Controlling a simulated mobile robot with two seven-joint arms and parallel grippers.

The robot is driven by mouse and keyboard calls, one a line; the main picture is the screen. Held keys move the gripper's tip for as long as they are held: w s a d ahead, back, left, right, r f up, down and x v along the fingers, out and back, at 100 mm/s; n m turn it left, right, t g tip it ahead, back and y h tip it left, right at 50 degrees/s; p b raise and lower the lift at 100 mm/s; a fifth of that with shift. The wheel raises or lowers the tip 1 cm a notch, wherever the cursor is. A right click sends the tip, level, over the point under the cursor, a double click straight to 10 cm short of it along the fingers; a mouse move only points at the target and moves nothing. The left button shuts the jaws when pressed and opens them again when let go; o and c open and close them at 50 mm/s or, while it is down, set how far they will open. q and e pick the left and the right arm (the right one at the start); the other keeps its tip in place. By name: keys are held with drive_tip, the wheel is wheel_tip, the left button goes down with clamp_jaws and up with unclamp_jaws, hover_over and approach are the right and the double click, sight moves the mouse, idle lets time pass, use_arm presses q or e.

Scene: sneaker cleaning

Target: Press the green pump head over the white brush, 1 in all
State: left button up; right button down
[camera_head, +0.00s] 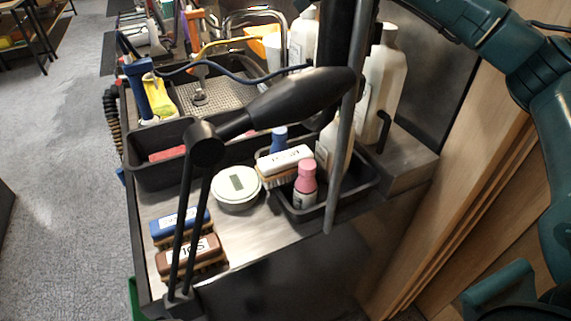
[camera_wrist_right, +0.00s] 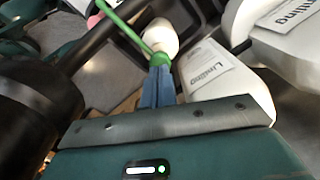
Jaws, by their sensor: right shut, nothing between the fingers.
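The white brush (camera_head: 284,160), with a printed white top and brown lower part, lies at the left edge of the black tray in the head view. The spout runs toward the upper left. The head view does not clearly show the right gripper or the pump head. My left gripper is not in view.
A black lamp (camera_head: 300,95) crosses in front of the sink and bottles. The black tray (camera_head: 340,204) also holds a pink-capped bottle (camera_head: 305,184). White bottles (camera_head: 385,75) stand behind.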

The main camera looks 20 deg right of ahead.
wheel_tip(320, 180, up, 6)
drive_tip(key=p, duration=0.5)
idle(0.5)
